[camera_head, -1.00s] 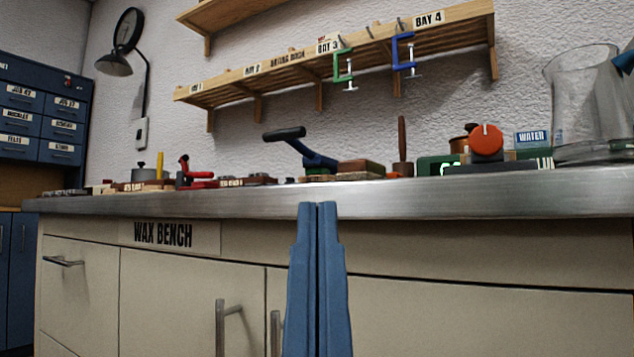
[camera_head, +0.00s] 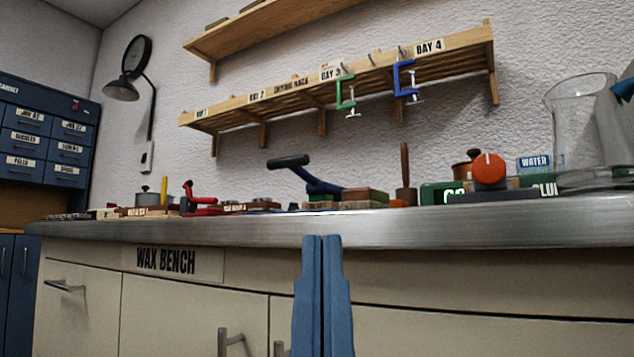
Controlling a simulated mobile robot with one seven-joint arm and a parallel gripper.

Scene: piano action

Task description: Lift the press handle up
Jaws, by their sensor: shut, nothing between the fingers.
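A press handle (camera_head: 288,161), a black grip on a dark blue lever, rises at a tilt toward the upper left from the bench top, just left of centre. The lever (camera_head: 322,185) meets a low base beside a stack of wooden blocks (camera_head: 364,196). The lower part of the press is partly hidden by the bench edge. My gripper (camera_head: 322,239) shows as two blue fingers held together, pointing up in front of the bench's front edge. It is shut and empty, below the handle in the picture and apart from it.
The metal bench top (camera_head: 450,228) runs across the view. A red-handled tool (camera_head: 197,196) and a pot (camera_head: 148,198) stand left. A brown upright handle (camera_head: 405,168), a red dial (camera_head: 488,169) and a glass beaker (camera_head: 580,130) stand right. A wooden rack (camera_head: 285,95) with clamps hangs above.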

